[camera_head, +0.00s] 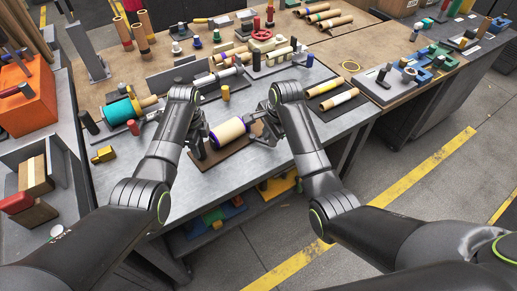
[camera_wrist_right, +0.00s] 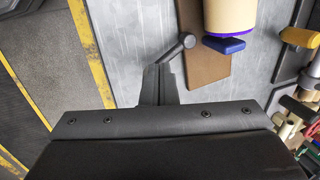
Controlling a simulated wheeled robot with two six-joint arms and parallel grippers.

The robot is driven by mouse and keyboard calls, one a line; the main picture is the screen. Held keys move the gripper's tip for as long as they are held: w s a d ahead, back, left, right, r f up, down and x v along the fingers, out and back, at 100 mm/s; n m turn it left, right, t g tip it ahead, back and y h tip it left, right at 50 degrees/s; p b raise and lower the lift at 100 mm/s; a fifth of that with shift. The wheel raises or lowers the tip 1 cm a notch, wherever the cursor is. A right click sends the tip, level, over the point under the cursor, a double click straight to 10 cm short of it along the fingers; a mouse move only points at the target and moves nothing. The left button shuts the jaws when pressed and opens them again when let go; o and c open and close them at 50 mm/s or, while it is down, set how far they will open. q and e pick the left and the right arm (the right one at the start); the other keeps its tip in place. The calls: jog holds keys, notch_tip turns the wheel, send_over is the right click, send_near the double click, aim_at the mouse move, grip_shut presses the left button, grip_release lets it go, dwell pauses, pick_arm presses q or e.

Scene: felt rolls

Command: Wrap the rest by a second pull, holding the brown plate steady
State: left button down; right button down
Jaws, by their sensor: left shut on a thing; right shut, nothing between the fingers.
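The brown plate (camera_head: 238,147) lies near the front of the grey bench; it also shows in the right wrist view (camera_wrist_right: 205,68). A cream roll with purple rims (camera_head: 228,132) sits over it, and its rimmed end (camera_wrist_right: 230,18) shows at the top of the wrist view. My left gripper (camera_head: 202,146) is at the plate's left edge, shut on it; the contact is partly hidden. My right gripper (camera_head: 256,136) is shut and empty at the right end of the roll. In the wrist view its fingers (camera_wrist_right: 160,82) are beside the plate, close to a dark knobbed rod (camera_wrist_right: 176,49).
A blue block (camera_wrist_right: 224,45) is at the roll's end. A dark tray with rolls (camera_head: 333,98) lies to the right. The bench's front edge is close to the plate.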

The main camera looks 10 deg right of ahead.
pick_arm(q)
jog(key=shift+f, duration=0.1)
pick_arm(e)
jog(key=shift+s+a+r, duration=0.15)
jog(key=shift+a+r, duration=0.05)
jog(key=shift+r, duration=0.7)
jog(key=shift+s+a+r, duration=0.1)
jog(key=shift+a+r, duration=0.1)
jog(key=shift+r, duration=0.7)
pick_arm(q)
grip_release()
jog(key=shift+r, duration=0.2)
pick_arm(e)
jog(key=shift+r, duration=0.15)
pick_arm(q)
jog(key=shift+r+p, duration=1.25)
jog(key=shift+p, duration=0.6)
pick_arm(e)
jog(key=shift+r, duration=1.65)
pick_arm(q)
jog(key=shift+r, duration=0.1)
pick_arm(e)
jog(key=shift+r, duration=0.1)
